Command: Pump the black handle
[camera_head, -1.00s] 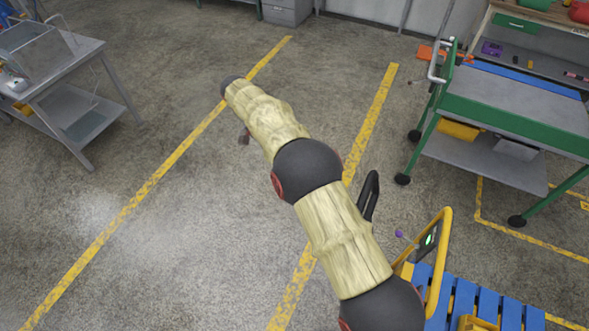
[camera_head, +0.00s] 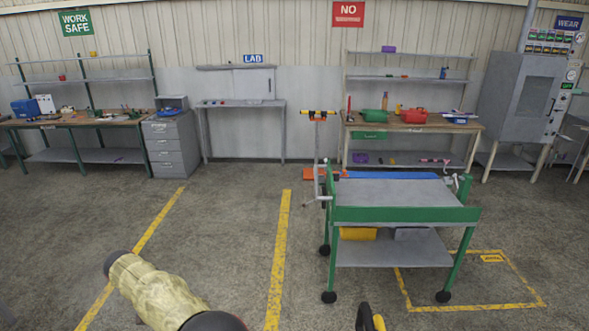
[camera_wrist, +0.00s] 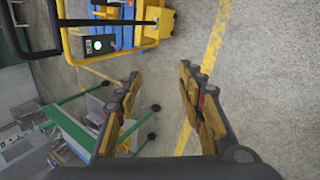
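A black handle (camera_head: 364,318) shows at the bottom edge of the head view, beside a bit of yellow frame; most of it is cut off. In the wrist view, black curved bars (camera_wrist: 98,22) show at the upper left, on or beside a yellow and blue cart (camera_wrist: 148,28) with a green-lit panel (camera_wrist: 98,45). I cannot tell which bar is the handle. My gripper (camera_wrist: 160,72) is open and empty, with its fingers apart over bare floor. It touches nothing I can see. The gripper itself is outside the head view.
A green and grey wheeled cart (camera_head: 400,213) stands ahead. Behind it is an upright stand (camera_head: 318,150) with a yellow-and-black top bar. Workbenches (camera_head: 80,120) and a grey cabinet (camera_head: 520,98) line the wall. The floor left of the cart is clear, with yellow lines (camera_head: 278,265).

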